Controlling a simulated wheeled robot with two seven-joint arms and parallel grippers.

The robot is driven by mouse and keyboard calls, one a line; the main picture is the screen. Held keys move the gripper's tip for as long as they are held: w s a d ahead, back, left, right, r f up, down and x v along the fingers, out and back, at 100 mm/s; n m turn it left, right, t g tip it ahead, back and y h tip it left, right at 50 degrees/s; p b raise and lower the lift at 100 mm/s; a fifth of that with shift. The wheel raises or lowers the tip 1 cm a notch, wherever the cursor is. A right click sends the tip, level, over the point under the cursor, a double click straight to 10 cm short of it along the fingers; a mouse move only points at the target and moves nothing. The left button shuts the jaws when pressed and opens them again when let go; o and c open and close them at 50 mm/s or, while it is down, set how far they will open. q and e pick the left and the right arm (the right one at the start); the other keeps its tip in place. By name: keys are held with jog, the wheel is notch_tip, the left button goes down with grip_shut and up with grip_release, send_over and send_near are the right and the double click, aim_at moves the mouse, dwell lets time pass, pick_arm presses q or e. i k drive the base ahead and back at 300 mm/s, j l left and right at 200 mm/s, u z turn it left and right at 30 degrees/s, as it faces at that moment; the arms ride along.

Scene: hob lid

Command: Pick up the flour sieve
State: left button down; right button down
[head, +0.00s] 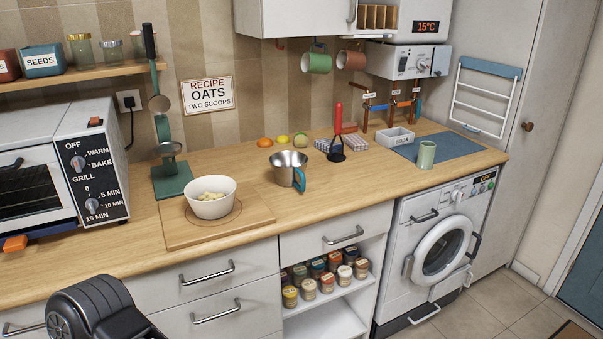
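A silver metal cup with a blue-teal handle (288,168) stands upright on the wooden worktop, right of the white bowl; it looks like the flour sieve, but I cannot see inside it well enough to be sure. A dark part of my own arm shows at the lower left, in front of the drawers and well away from the cup. No gripper fingers show for either arm, and nothing visible touches the cup.
A white bowl (210,200) with pale contents sits on a wooden board (235,222) left of the cup. A teal stand (171,180) holds a ladle behind. Worktop in front is clear.

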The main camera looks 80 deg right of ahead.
aim_at(288, 168)
jog(key=z, duration=2.55)
